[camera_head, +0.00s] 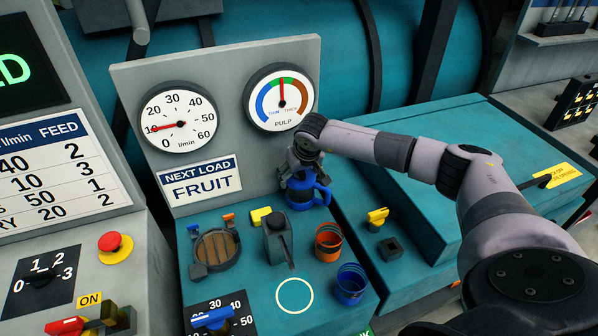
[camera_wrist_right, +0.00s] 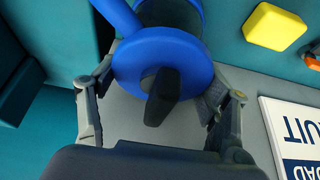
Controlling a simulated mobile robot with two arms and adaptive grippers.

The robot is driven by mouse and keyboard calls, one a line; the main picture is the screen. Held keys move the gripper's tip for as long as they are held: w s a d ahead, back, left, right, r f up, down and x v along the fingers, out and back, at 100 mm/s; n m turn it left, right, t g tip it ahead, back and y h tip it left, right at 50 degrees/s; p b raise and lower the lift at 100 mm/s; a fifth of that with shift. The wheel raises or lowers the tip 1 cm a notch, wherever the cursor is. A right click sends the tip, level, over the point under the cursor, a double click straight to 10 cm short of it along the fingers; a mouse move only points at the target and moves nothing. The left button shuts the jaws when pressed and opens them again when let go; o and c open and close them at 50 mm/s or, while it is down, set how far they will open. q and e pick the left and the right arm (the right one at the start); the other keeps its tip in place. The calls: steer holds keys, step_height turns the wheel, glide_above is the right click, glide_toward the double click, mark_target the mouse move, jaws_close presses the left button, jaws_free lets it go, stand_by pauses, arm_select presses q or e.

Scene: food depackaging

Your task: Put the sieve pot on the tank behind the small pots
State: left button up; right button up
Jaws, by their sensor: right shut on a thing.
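The blue sieve pot (camera_head: 303,194) has a side handle and is at the back of the teal counter, near the grey gauge panel. My right gripper (camera_head: 304,158) comes down on it from above and is shut on it. In the right wrist view, the blue lid of the sieve pot (camera_wrist_right: 150,55) with its black knob lies between the two fingers (camera_wrist_right: 160,105). An orange small pot (camera_head: 328,243) and a blue small pot (camera_head: 350,284) stand in front of it. Whether the sieve pot touches the surface below is hard to tell. My left gripper is out of view.
A grey lever block (camera_head: 277,240), a round wooden-looking hatch (camera_head: 216,249) and a yellow block (camera_head: 260,216) lie left of the pots. A white ring mark (camera_head: 294,295) is on clear counter. A yellow-handled valve (camera_head: 377,218) is to the right.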

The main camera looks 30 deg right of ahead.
steer(key=shift+f+b, duration=0.2)
steer(key=shift+b, duration=0.1)
steer(key=o, duration=1.5)
steer(key=shift+c, duration=0.2)
steer(key=shift+r, duration=0.15)
steer(key=shift+s+r, duration=0.1)
steer(key=shift+r, duration=0.05)
steer(key=b+v, duration=0.2)
steer(key=v, duration=0.8)
steer(key=shift+s+r+b, duration=0.15)
steer(key=shift+r+b, duration=0.15)
steer(key=shift+b, duration=0.1)
steer(key=shift+s+a+r, duration=0.1)
steer(key=shift+s+r, duration=0.1)
steer(key=shift+r, duration=0.35)
